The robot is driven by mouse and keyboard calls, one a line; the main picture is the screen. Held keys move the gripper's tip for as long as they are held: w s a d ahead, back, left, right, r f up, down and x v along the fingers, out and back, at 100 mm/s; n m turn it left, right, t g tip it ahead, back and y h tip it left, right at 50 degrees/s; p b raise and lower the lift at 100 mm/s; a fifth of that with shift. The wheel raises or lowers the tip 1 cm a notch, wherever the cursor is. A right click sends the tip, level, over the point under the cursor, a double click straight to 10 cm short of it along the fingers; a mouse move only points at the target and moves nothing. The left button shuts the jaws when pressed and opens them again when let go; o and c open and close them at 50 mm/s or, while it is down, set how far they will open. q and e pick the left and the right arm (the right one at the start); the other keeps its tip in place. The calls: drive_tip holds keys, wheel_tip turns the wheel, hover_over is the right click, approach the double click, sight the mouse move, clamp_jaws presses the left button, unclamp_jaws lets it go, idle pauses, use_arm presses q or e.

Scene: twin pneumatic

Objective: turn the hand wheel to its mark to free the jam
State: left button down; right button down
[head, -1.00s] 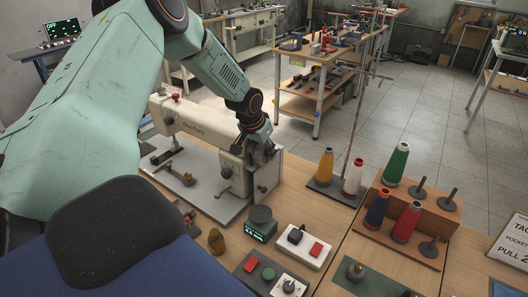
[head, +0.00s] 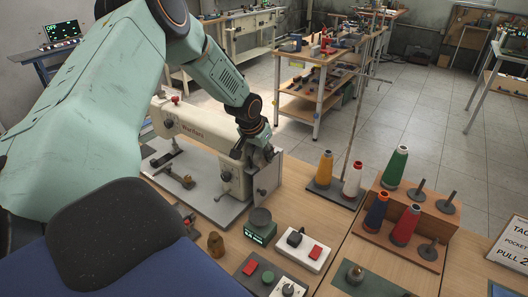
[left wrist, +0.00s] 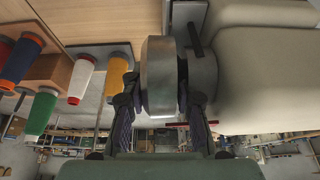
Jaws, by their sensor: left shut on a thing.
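The sewing machine (head: 195,135) stands on a pale base plate at the left of the bench. Its hand wheel (left wrist: 160,78) is a thick metal disc, large in the left wrist view beside the pale machine body (left wrist: 265,75). My left gripper (left wrist: 161,100) is shut on the wheel's rim, one finger on each side. In the head view my left gripper (head: 260,153) is at the right end of the machine and hides most of the wheel. I cannot make out the mark on the wheel. My right gripper is not in view.
Thread cones, such as the yellow cone (head: 325,167) and the white cone (head: 353,179), stand right of the machine. A small green-lit scale (head: 260,231) and a red-switch box (head: 304,247) sit in front.

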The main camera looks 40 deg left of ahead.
use_arm(q)
drive_tip(key=shift+r+t+p, duration=0.3)
drive_tip(key=shift+t+p, duration=0.3)
drive_tip(key=shift+p, duration=1.45)
drive_tip(key=shift+f+p, duration=0.1)
drive_tip(key=shift+p, duration=0.25)
drive_tip(key=shift+f+t, duration=0.2)
drive_tip(key=shift+t, duration=0.3)
drive_tip(key=shift+s+f+t+b, duration=0.1)
drive_tip(key=shift+f+t+b, duration=0.1)
drive_tip(key=shift+t+b, duration=0.85)
drive_tip(key=t+b, duration=0.2)
drive_tip(key=b, duration=0.1)
drive_tip(key=t+b, duration=0.3)
drive_tip(key=t+y+b, duration=0.1)
drive_tip(key=t+b, duration=0.2)
drive_tip(key=b, duration=0.1)
drive_tip(key=shift+s+f, duration=0.25)
drive_tip(key=shift+f, duration=0.05)
drive_tip(key=shift+r+t+b, duration=0.2)
drive_tip(key=shift+t+b, duration=0.45)
drive_tip(key=shift+b, duration=0.65)
drive_tip(key=c, duration=1.3)
unclamp_jaws()
